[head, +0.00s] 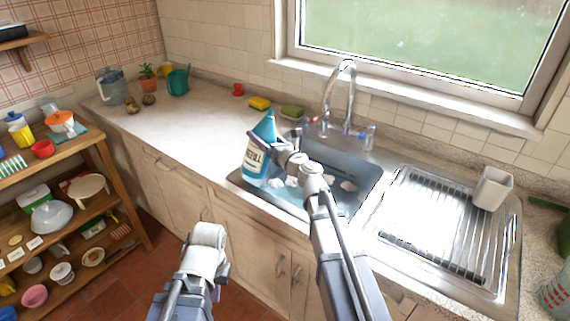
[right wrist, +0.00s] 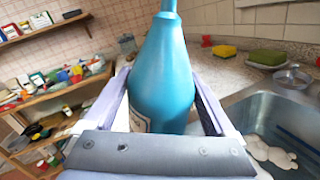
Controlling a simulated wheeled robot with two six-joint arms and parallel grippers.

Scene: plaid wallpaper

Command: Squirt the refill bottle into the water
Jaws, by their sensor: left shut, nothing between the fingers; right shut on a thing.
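The refill bottle (head: 255,163), blue with a white REFILL label and a pointed nozzle, is upright with its nozzle up at the left side of the sink. My right gripper (head: 279,147) is shut around its body; the right wrist view shows the bottle (right wrist: 162,75) between both fingers. The bottle's base is hidden in the right wrist view. The water (head: 330,200) is in the sink basin, bluish with several white foam clumps, just right of the bottle. My left gripper (head: 216,272) is low in front of the cabinets, shut and empty, its fingers hard to make out.
A tap (head: 343,90) stands behind the basin. A yellow sponge (head: 260,103) and a green sponge (head: 292,111) lie at the back. A draining rack (head: 430,222) with a white cup (head: 492,188) is at right. The counter (head: 190,125) at left is mostly free.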

